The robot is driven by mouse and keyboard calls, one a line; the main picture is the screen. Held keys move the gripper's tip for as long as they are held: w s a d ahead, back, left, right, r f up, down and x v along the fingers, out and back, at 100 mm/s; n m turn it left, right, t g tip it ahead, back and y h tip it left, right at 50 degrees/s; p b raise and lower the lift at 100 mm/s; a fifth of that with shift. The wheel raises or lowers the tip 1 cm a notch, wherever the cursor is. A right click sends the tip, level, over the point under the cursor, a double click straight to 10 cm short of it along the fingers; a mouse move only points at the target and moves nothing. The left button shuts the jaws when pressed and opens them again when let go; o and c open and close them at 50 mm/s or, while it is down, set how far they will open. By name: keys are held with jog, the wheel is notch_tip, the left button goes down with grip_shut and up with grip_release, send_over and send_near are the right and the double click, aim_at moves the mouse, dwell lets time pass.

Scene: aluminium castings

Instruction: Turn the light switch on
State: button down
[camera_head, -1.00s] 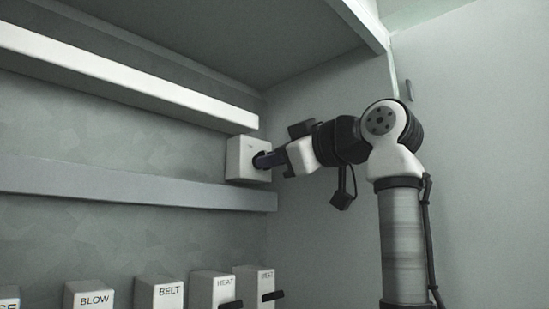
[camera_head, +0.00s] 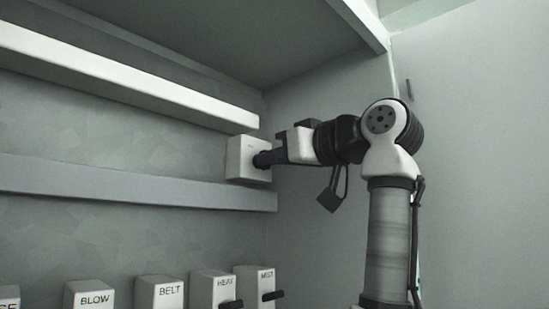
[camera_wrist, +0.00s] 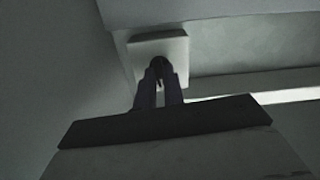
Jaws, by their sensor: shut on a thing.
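The light switch is a pale square box (camera_head: 241,158) on the back wall near the corner, between two ledges. Its label is too small to read. My gripper (camera_head: 262,159) reaches it from the right, with its dark fingers at the front of the box. In the wrist view the box (camera_wrist: 178,45) is at the top, and my gripper (camera_wrist: 158,72) is shut on a small dark knob or lever at its middle. The fingers hide most of that part, so its exact position cannot be told.
A white ledge (camera_head: 120,78) runs above the switch box and a grey ledge (camera_head: 120,187) below it. Lower down stand several labelled boxes, among them BLOW (camera_head: 90,297), BELT (camera_head: 160,293) and HEAT (camera_head: 211,289). A side wall (camera_head: 480,170) is on the right.

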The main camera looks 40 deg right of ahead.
jog(key=shift+m, duration=3.6)
jog(key=c, duration=1.5)
grip_release()
jog(key=shift+s, duration=0.1)
jog(key=s+d, duration=0.1)
jog(key=s, duration=1.2)
jog(key=shift+s, duration=0.35)
